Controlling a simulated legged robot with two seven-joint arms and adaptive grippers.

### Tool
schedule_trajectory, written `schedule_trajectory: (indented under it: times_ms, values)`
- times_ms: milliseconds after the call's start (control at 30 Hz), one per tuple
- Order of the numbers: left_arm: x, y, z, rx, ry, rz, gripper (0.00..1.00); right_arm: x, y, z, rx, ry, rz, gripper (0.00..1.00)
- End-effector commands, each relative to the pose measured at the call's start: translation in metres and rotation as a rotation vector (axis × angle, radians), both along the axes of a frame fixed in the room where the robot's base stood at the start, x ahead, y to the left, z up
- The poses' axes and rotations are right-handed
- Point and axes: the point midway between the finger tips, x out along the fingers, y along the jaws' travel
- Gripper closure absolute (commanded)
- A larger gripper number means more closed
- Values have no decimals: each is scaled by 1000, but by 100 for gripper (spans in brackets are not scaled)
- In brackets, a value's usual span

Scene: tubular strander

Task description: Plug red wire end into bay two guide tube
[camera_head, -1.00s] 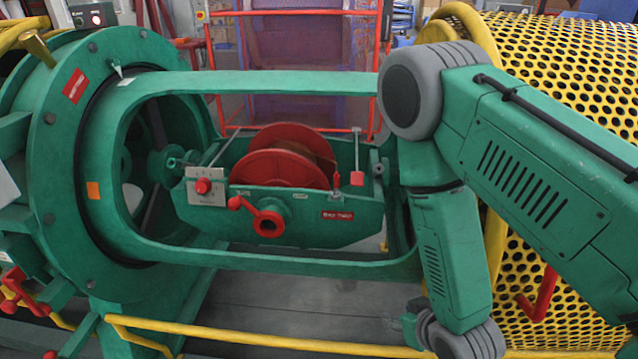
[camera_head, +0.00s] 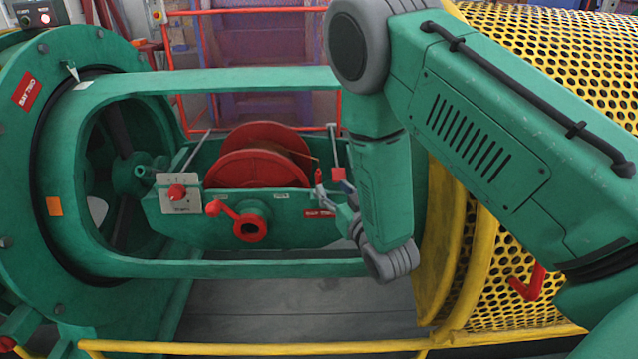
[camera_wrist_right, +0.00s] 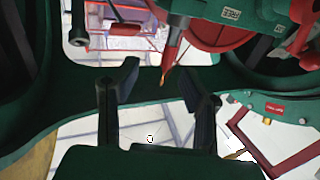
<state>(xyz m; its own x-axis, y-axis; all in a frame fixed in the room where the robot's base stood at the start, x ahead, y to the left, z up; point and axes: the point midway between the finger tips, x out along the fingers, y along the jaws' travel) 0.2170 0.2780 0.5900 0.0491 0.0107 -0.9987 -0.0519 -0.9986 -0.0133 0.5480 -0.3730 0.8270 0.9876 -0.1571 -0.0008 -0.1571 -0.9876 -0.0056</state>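The red wire end (camera_head: 320,178) stands at the right end of the bay two cradle (camera_head: 290,232), beside a small red block (camera_head: 338,174). In the right wrist view the wire end (camera_wrist_right: 170,62) is a red tapered piece with a pale orange tip, just ahead of the gap between the fingers. My right gripper (camera_head: 346,200) is beside it, partly hidden by my forearm. In the wrist view the right gripper (camera_wrist_right: 159,95) is open and empty. I cannot make out the guide tube for certain; my right arm covers the cradle's right end. My left gripper is not in view.
A red reel (camera_head: 262,165) sits in the cradle, with a red crank handle (camera_head: 248,230) on its front. The green frame bars (camera_head: 220,80) run above and below. A yellow rail (camera_head: 250,346) crosses the front; a yellow perforated guard (camera_head: 540,60) stands at right.

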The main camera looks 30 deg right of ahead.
Motion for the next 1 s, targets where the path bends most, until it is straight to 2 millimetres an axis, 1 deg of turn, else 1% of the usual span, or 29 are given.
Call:
schedule_trajectory:
  times_ms: [33,233,400,500,600,800,833,867,900,933,1000]
  values:
    - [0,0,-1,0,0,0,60,6,0,1,-1,-2,1,63]
    - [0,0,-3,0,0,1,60,19,0,1,-2,-1,2,63]
    - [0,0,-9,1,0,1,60,46,-2,1,1,-3,1,63]
    - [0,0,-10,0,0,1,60,57,-5,1,1,0,0,63]
    - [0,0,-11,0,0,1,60,63,-6,1,1,1,0,63]
    - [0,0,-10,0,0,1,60,63,-5,2,0,2,0,63]
    - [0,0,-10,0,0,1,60,63,-5,2,0,2,0,67]
    - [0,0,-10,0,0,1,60,63,-5,2,0,2,0,77]
    - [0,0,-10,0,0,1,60,63,-5,2,0,2,0,91]
    - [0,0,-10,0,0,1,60,63,-5,2,0,1,0,100]
    - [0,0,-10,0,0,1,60,63,-5,2,-1,1,0,100]
